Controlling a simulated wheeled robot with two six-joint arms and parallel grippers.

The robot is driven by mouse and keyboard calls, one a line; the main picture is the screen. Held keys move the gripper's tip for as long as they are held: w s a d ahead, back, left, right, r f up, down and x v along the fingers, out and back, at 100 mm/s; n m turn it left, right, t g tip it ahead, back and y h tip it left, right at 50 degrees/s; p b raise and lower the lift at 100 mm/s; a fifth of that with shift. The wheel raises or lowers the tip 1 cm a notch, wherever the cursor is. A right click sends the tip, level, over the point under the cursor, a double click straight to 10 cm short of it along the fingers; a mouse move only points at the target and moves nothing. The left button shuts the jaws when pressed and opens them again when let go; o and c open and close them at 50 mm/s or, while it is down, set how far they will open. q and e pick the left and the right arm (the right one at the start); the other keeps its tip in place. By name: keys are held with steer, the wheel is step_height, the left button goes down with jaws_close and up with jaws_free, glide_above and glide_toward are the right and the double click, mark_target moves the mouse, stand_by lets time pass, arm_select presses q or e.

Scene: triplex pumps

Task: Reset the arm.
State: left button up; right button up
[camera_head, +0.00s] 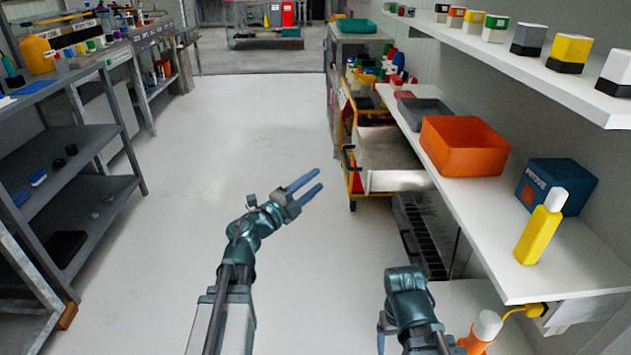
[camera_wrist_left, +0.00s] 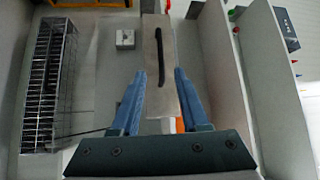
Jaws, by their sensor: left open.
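My left arm reaches up from the bottom of the head view over bare floor. Its gripper (camera_head: 317,180) points up and to the right, with its two blue fingers apart and nothing between them. In the left wrist view the same gripper (camera_wrist_left: 160,76) shows its two fingers spread. A pale panel with a dark handle (camera_wrist_left: 161,58) is seen between and behind them, and I cannot tell how far away it is.
A white shelf (camera_head: 455,190) on the right bears an orange bin (camera_head: 463,146), a blue box (camera_head: 560,183) and a yellow bottle (camera_head: 538,233). Grey shelving (camera_head: 60,145) lines the left. The middle floor is clear.

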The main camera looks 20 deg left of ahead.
arm_select(q)
steer(key=w+a+r+n+t+y+p, duration=0.1)
steer(key=w+a+r+n+y+p, duration=0.15)
steer(key=n+y, duration=0.7)
steer(key=s+d+f+n+g+y+p, duration=0.35)
steer(key=f+n+g, duration=0.4)
steer(key=f, duration=0.35)
steer(key=s+d+f+g+h+p, duration=0.1)
steer(key=s+d+f+g, duration=0.3)
steer(key=s, duration=0.3)
steer(key=s+d+f+g+h+p, duration=0.1)
steer(key=s+d+g, duration=0.2)
steer(key=s+d, duration=0.3)
steer(key=s+d+f+g+h+p, duration=0.1)
steer(key=s+d+f+g, duration=0.25)
steer(key=s, duration=0.55)
step_height(320, 180, up, 39)
steer(key=n+p, duration=0.1)
steer(key=p, duration=3.6)
steer(key=shift+d+g, duration=0.15)
steer(key=shift+g, duration=0.15)
steer(key=shift+f, duration=0.1)
